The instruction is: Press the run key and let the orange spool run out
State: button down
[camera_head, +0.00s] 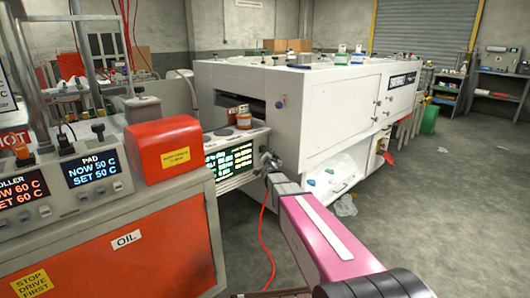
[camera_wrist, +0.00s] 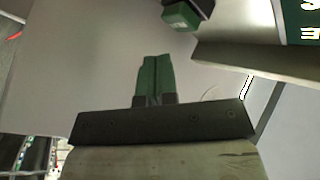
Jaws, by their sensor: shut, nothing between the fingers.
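My gripper (camera_head: 269,160) is at the right end of a white control panel (camera_head: 258,138) with a dark display (camera_head: 229,160) in the head view. In the wrist view its two green fingers (camera_wrist: 155,77) are shut together with nothing between them. A green-faced block in a dark housing (camera_wrist: 182,16), possibly the run key, lies ahead of and to the right of the fingertips, apart from them in the picture. I cannot read any key's label.
A large white machine (camera_head: 330,105) stands behind the panel. An orange cover (camera_head: 164,148) and heater readouts (camera_head: 95,168) are at the left. A red cable (camera_head: 264,235) hangs below my gripper. Open concrete floor (camera_head: 450,200) lies at the right.

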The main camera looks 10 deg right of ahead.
jog(key=s+d, duration=0.2)
jog(key=s, duration=0.1)
jog(key=shift+s+d, duration=0.15)
jog(key=shift+d, duration=0.05)
dwell(0.6)
jog(key=s+a+f+n+g+y, duration=0.35)
jog(key=s+f+n+g, duration=0.4)
jog(key=s+f, duration=0.6)
jog(key=s+d+f+n+g, duration=0.1)
jog(key=s+f+g, duration=0.1)
jog(key=s+g, duration=0.4)
jog(key=s+d+f+g, duration=0.1)
jog(key=s+f+g, duration=0.2)
jog(key=s, duration=1.2)
jog(key=g, duration=0.3)
jog(key=shift+s+d+n, duration=0.25)
jog(key=shift+s+n, duration=0.1)
jog(key=shift+s, duration=0.05)
